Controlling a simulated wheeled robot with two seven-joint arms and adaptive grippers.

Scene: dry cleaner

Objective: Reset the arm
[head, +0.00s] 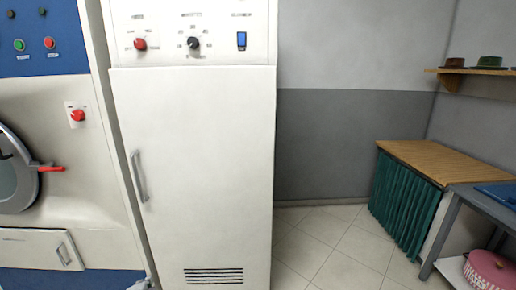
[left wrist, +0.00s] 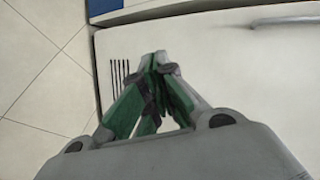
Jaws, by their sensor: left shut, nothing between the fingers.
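My left gripper (left wrist: 158,62) shows in the left wrist view, with grey and green fingers brought together at the tips. It is shut and empty. It points toward the lower front of the white cabinet (left wrist: 215,70), near the black vent slots (left wrist: 119,74). In the head view only a small grey piece of my left arm shows at the bottom edge, by the lower left of the cabinet (head: 200,150). My right gripper is not in either view.
The cabinet door is closed, with a vertical handle (head: 138,177). A machine with a round door (head: 18,180) and red handle stands at left. At right are a wooden-topped table (head: 440,160) with green curtain, a metal table (head: 462,200) and a shelf (head: 480,71). Tiled floor (head: 325,245) is free between.

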